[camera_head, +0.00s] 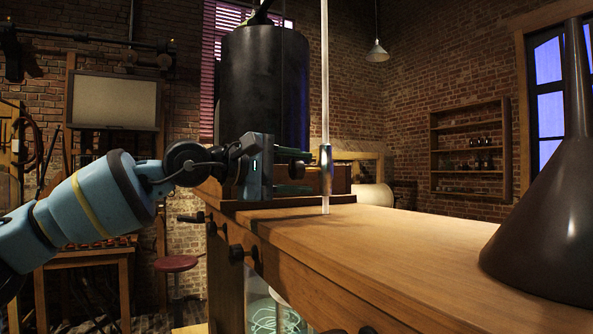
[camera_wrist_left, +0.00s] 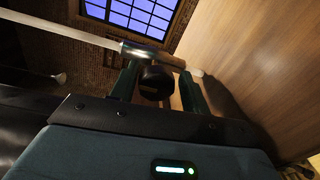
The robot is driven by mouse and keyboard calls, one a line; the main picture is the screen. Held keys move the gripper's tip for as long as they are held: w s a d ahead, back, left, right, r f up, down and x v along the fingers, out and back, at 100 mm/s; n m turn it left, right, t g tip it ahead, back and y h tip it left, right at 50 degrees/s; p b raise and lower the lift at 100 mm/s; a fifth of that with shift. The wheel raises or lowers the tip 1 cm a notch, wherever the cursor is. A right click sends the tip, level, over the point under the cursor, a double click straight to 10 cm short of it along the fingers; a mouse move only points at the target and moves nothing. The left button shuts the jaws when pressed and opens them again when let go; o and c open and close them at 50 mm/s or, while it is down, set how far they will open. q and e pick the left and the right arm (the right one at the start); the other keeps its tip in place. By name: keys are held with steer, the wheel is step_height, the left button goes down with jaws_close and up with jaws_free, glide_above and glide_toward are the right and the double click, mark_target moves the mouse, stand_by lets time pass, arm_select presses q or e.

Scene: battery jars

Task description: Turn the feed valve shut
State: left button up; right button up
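A clear vertical tube (camera_head: 325,75) comes down to the bench, with a metal valve body (camera_head: 326,160) on its lower part. In the left wrist view the valve body (camera_wrist_left: 150,56) lies just beyond my fingers, with a round black knob (camera_wrist_left: 156,83) facing me. My left gripper (camera_head: 300,164) reaches in from the left, close beside the valve. In the wrist view its two fingers (camera_wrist_left: 160,84) stand on either side of the knob, and a small gap shows on the right. Whether the left finger touches the knob is unclear. My right gripper is not in view.
The wooden bench (camera_head: 420,245) is mostly bare at the front. A large black cylinder (camera_head: 262,90) stands behind my left gripper. A dark cone-shaped vessel (camera_head: 550,225) stands at the right edge. A red stool (camera_head: 176,264) is at the lower left.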

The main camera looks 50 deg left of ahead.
mark_target(291, 170)
arm_select(q)
steer(key=shift+o, duration=0.4)
steer(key=shift+r, duration=0.1)
steer(key=shift+s, duration=0.15)
steer(key=shift+s+a+r, duration=0.15)
steer(key=shift+s+a, duration=0.1)
steer(key=shift+s, duration=0.3)
steer(key=b+v, duration=0.1)
steer(key=v, duration=0.3)
steer(key=shift+s+b, duration=0.3)
steer(key=shift+v, duration=0.9)
